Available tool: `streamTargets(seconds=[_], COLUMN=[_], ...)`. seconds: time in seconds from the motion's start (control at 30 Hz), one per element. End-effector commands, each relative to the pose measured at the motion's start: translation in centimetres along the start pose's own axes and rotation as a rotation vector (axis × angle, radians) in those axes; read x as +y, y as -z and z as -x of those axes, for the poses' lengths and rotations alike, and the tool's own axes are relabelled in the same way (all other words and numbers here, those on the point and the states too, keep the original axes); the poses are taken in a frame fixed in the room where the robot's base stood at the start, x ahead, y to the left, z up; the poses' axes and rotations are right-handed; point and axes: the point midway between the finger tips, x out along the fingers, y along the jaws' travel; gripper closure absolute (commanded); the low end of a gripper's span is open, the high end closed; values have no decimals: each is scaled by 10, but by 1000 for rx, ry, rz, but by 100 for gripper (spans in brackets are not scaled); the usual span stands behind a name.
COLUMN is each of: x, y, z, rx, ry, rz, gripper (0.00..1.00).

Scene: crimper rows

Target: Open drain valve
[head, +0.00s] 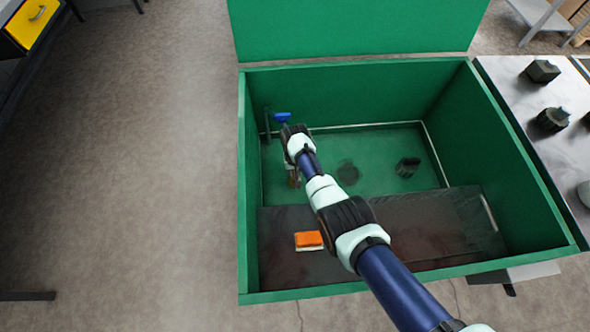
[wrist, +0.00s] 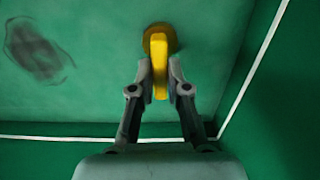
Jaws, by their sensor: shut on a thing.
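The drain valve's yellow handle (wrist: 159,58) shows in the wrist view, on a round yellow-brown base on the green floor of the tank. My gripper (wrist: 160,85) has one finger on each side of the handle and is shut on it. The handle points straight down the picture between the fingers. In the head view my arm reaches into the green tank (head: 345,76), towards its left side. The handle and fingertips are mostly hidden or too small to make out there.
A blue handle (head: 283,118) is at the tank's back left, close to my wrist. An orange and white sponge (head: 308,240) lies on the dark front shelf (head: 430,230). Tall walls surround my arm; a grey bench (head: 530,95) stands right.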

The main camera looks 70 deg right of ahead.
Motion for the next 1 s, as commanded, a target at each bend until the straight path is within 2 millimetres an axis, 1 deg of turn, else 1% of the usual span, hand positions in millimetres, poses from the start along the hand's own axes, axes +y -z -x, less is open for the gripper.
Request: streamTargets(seconds=[0.3, 0.33, 0.47, 0.8, 0.87, 1.0], x=[0, 0, 0, 0, 0, 0], y=[-1, -1, 0, 0, 1, 0], z=[-1, -1, -1, 2, 6, 27], rx=[-1, -1, -1, 0, 1, 4], ry=[-1, -1, -1, 0, 0, 1], rz=[3, 3, 2, 1, 1, 1], gripper=[100, 81, 60, 59, 59, 59])
